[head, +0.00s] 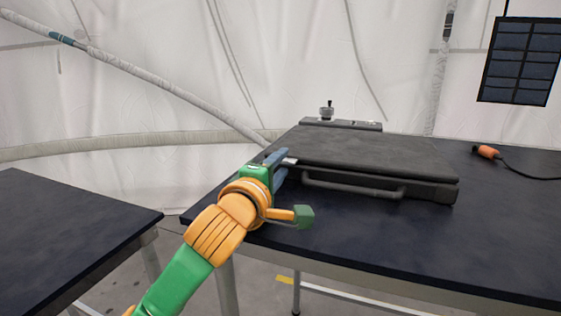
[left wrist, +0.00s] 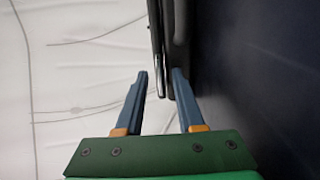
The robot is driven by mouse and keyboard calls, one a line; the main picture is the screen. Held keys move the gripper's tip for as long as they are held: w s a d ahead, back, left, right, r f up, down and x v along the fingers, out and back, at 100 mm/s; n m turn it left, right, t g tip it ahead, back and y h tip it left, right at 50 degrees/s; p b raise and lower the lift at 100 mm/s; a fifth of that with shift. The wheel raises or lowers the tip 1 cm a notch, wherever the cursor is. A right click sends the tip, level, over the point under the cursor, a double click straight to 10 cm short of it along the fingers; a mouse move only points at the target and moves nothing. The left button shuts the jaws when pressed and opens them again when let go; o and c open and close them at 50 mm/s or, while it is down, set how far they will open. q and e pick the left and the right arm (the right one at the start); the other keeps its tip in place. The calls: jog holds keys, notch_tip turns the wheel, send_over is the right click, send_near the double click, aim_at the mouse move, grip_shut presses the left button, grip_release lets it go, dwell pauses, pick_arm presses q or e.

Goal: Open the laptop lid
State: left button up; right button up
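A dark grey, thick laptop (head: 365,150) lies closed on the black table, with its carry handle (head: 352,188) along the front edge. My left gripper (head: 280,163) is at the laptop's front left corner, level with the lid's edge. In the left wrist view my left gripper (left wrist: 160,85) has its two blue fingers apart. The laptop's edge (left wrist: 157,45) reaches down into the gap between the fingertips there. I cannot tell whether either finger touches it. My right gripper is not in view.
The black table (head: 500,235) is clear to the right, apart from an orange-ended cable (head: 487,152). A grey device with a knob (head: 340,124) stands behind the laptop. Another dark table (head: 70,230) is at the left, across a gap. A dark panel (head: 520,60) hangs at upper right.

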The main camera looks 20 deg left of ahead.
pick_arm(q)
grip_shut()
jog(key=shift+r, duration=0.1)
dwell(1.3)
